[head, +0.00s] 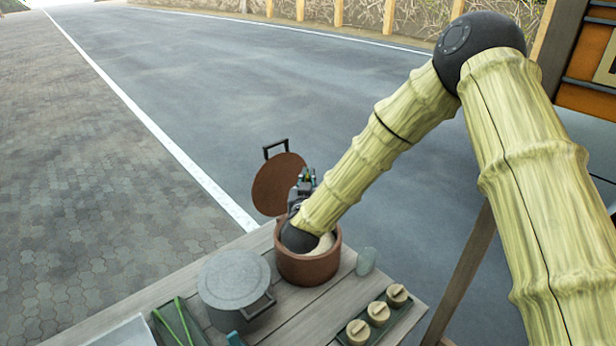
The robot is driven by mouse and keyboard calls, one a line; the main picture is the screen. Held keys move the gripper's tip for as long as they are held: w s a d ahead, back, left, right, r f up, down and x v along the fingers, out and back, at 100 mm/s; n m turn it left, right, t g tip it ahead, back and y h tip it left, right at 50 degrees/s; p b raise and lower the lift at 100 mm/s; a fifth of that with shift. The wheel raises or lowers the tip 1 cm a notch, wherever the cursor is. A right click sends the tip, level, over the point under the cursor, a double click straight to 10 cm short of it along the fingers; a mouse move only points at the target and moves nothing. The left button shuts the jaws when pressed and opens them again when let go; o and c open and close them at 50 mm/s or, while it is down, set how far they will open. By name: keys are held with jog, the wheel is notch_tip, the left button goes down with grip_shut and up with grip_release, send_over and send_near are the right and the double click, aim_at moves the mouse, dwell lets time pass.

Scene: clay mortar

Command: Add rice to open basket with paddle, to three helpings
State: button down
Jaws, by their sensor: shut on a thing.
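A reddish-brown round pot (307,268) stands on the table with its mouth open, and white rice (325,245) shows inside at the right. Its brown lid (279,186) is tipped up behind it. My gripper (304,181) is small and dark above the pot's far side, in front of the lid. It is shut on the paddle, which my wrist and arm largely hide. Three small round pale baskets (378,314) stand in a row on a dark tray at the front right. Their tops look covered; I cannot tell which one is open.
A grey lidded pot (234,277) stands left of the brown pot. A tray with green tongs (178,324) and a white container (128,333) are at the front left. A greenish glass (366,262) stands right of the brown pot. Beyond the wooden table (335,296) is open road.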

jog(key=shift+f+b, duration=3.15)
jog(key=shift+f, duration=2.05)
jog(key=shift+r+p, duration=2.6)
jog(key=shift+r, duration=2.6)
